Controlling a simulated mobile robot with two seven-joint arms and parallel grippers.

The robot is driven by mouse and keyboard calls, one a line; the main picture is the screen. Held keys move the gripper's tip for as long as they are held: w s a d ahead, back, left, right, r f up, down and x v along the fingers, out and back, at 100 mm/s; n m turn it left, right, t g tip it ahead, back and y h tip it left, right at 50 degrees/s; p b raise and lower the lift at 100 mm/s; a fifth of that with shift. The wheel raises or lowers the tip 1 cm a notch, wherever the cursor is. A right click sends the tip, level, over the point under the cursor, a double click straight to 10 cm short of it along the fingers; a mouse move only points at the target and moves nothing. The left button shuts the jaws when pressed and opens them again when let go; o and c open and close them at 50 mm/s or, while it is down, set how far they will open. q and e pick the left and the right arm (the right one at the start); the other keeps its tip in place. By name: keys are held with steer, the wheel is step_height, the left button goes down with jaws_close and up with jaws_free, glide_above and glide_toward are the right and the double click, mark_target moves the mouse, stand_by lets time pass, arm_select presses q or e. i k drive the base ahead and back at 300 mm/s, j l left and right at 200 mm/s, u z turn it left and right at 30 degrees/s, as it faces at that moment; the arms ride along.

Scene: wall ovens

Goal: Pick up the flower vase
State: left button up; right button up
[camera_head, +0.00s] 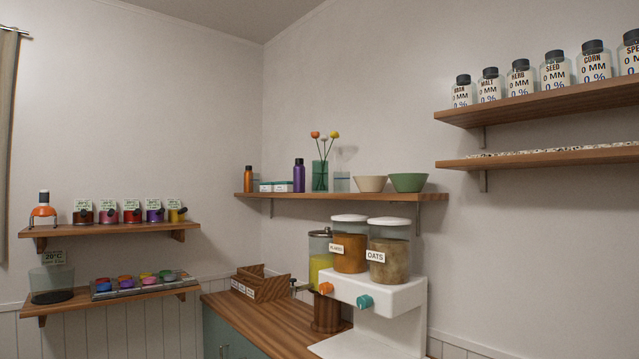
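The flower vase (320,176) is a clear greenish glass with several thin stems topped by orange and yellow round flowers. It stands upright on the middle wooden wall shelf (290,197), in the corner area of the room. A purple bottle (299,175) stands close to its left. A clear glass container (342,180) stands close to its right. Neither of my grippers shows in the head view.
A cream bowl (370,184) and a green bowl (408,182) share the shelf. Below stand the dispensers (389,252) on a white stand (390,298) and a wooden counter (262,318). Labelled jars (555,70) line the upper right shelf (550,103).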

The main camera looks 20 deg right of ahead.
mark_target(320, 168)
steer(key=i+j+z, duration=0.1)
steer(key=i+j, duration=0.15)
steer(key=i, duration=0.3)
steer(key=i+j+z, duration=0.1)
steer(key=i+j, duration=0.15)
steer(key=i, duration=0.25)
steer(key=i+j+z, duration=0.1)
steer(key=i+j, duration=0.2)
steer(key=i, duration=0.2)
steer(key=i+j, duration=0.4)
steer(key=i+l+z, duration=0.05)
steer(key=i, duration=0.05)
